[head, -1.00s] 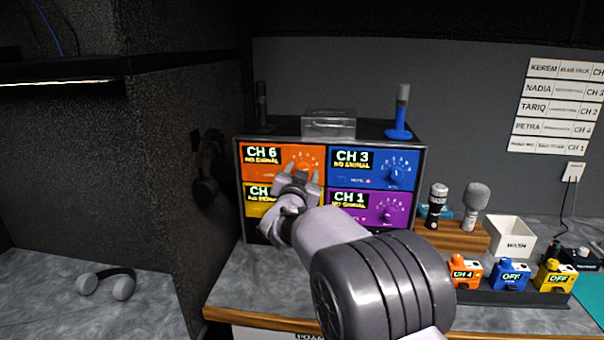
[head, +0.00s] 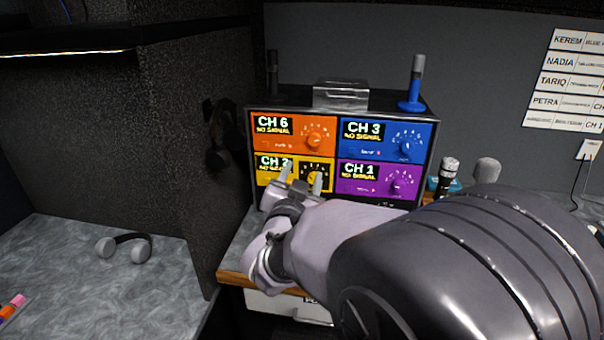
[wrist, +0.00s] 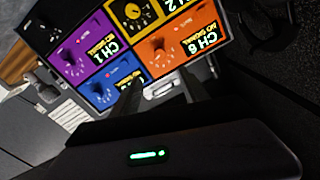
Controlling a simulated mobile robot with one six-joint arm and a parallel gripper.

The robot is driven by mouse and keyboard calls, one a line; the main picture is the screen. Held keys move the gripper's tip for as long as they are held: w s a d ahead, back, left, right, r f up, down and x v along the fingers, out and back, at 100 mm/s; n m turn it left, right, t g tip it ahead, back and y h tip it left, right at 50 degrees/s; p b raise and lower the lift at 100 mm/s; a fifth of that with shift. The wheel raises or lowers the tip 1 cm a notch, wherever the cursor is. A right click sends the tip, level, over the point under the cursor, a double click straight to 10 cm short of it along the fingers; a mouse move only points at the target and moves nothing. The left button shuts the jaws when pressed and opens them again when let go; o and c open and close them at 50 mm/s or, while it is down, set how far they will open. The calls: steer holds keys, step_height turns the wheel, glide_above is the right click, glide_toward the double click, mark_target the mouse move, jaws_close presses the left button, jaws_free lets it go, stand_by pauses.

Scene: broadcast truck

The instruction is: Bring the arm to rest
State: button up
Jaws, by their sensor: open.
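My gripper (head: 301,181) is open and empty in the head view, in front of the lower left part of the receiver rack (head: 432,150). Its fingertips overlap the yellow CH 2 panel (head: 268,180) in the picture; I cannot tell the exact gap. In the wrist view my gripper (wrist: 160,95) shows as two dark, parted fingers with nothing between them. The rack's orange CH 6 panel (wrist: 185,48) appears upside down beyond them. My arm crosses the lower right of the head view and hides much of the counter.
Orange (head: 285,135), blue (head: 385,142) and purple (head: 365,180) panels carry knobs. Headphones (head: 125,246) lie on the left counter (head: 70,290). A dark partition (head: 180,170) stands left of the rack.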

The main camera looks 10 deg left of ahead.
steer(key=shift+s, duration=0.2)
steer(key=s+d+r+g+y, duration=0.1)
steer(key=s+d+g+y, duration=0.4)
steer(key=s+d, duration=0.65)
steer(key=s+d+f+g, duration=0.2)
steer(key=s, duration=0.5)
steer(key=s+d+f+g+h, duration=0.1)
steer(key=s+d+f+g, duration=0.1)
steer(key=s, duration=0.5)
steer(key=s+d+f+g+h, duration=0.1)
steer(key=s+d+f+g, duration=0.2)
steer(key=s, duration=0.4)
steer(key=shift+s+f, duration=0.4)
steer(key=shift+f, duration=0.2)
